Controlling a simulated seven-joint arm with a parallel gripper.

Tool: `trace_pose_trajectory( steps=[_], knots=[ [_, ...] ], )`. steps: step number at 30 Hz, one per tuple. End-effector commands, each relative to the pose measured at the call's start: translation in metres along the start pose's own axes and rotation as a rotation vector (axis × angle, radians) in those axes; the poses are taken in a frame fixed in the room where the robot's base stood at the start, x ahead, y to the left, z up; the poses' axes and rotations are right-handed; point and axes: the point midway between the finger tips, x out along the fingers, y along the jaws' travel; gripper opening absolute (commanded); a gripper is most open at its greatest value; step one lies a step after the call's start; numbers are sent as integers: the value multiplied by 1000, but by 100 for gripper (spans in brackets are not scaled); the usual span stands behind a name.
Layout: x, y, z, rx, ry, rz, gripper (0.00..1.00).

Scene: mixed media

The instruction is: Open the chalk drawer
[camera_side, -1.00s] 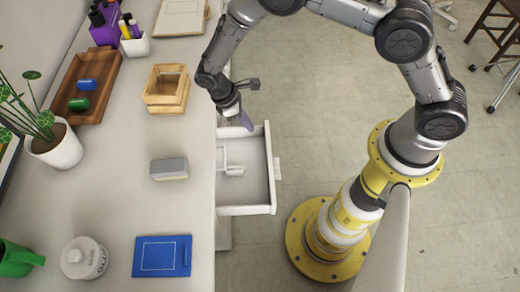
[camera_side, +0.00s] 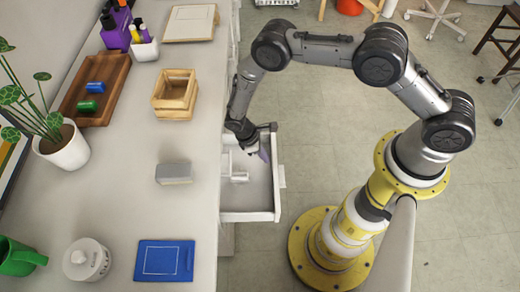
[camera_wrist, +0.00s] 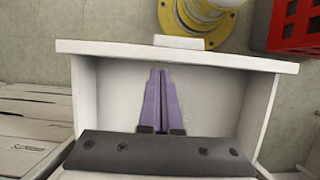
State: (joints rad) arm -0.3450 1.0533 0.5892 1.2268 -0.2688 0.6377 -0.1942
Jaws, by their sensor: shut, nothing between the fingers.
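A white drawer (camera_side: 250,206) stands pulled out from the right edge of the counter. Its hollow inside is visible and looks empty in the wrist view (camera_wrist: 210,100).
The counter holds a grey eraser-like block (camera_side: 174,173), a wooden box (camera_side: 175,107), a brown tray (camera_side: 118,78), a blue book (camera_side: 164,261), a white jar (camera_side: 86,260) and a potted plant (camera_side: 65,148). A red crate (camera_wrist: 292,25) shows in the wrist view.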

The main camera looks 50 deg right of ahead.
Motion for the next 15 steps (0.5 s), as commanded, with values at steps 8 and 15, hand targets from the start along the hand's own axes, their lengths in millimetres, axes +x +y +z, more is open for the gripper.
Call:
trace_pose_trajectory(
  steps=[8,15],
  knots=[
    [11,0,0,0,1,1,0],
    [11,0,1,0,0,0,0]
  ],
)
